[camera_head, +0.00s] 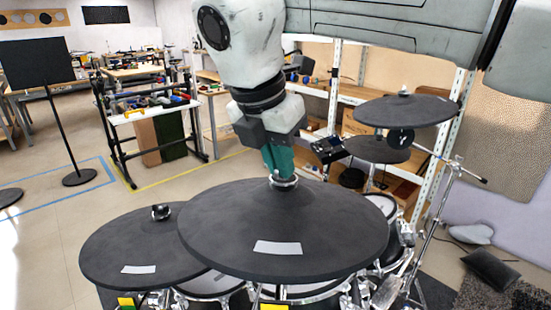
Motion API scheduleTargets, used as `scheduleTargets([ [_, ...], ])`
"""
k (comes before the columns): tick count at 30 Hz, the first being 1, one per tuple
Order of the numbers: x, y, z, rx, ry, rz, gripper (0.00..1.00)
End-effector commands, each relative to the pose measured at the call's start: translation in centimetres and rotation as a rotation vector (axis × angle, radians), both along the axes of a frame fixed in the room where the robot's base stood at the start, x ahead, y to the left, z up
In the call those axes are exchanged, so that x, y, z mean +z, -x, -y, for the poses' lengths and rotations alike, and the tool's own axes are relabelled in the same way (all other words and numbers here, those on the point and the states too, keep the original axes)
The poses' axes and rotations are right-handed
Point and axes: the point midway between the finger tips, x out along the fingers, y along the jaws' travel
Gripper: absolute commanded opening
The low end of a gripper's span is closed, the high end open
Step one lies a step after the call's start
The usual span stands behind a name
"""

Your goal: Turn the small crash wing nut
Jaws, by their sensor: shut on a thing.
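A large dark cymbal pad (330,225) fills the front middle of the head view, with a pale label on its near side. My gripper (280,174) points down at its centre. Its teal fingers are shut on the wing nut there, which they mostly hide; a pale metal ring (284,183) shows at their tips. A smaller cymbal pad (120,245) sits at the left, partly under the large one, with its own top nut (160,212). The view does not show by name which cymbal is the small crash.
Another cymbal pad (385,111) stands higher at the back right, above a lower pad (375,149). A chrome stand (436,190) rises at the right. Shelving (335,85) is behind my arm. A black music stand (55,115) is at the left, with open floor nearby.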

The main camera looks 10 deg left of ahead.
Motion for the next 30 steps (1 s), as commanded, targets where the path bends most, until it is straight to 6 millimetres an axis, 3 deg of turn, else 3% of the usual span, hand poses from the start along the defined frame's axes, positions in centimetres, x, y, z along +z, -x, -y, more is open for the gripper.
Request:
scheduleTargets([
  [2,0.1,0.3,-0.4,0.009,-0.005,-0.006,0.00],
  [3,0.1,0.3,-0.4,0.009,-0.005,-0.006,0.11],
  [11,0.0,0.1,-0.2,0.005,-0.004,-0.002,0.35],
  [20,0.4,0.1,-0.2,0.004,-0.002,0.000,0.35],
  [23,1.4,0.4,-0.5,0.004,-0.003,0.001,0.35],
  [30,5.7,1.7,-1.4,0.004,-0.003,0.003,0.35],
])
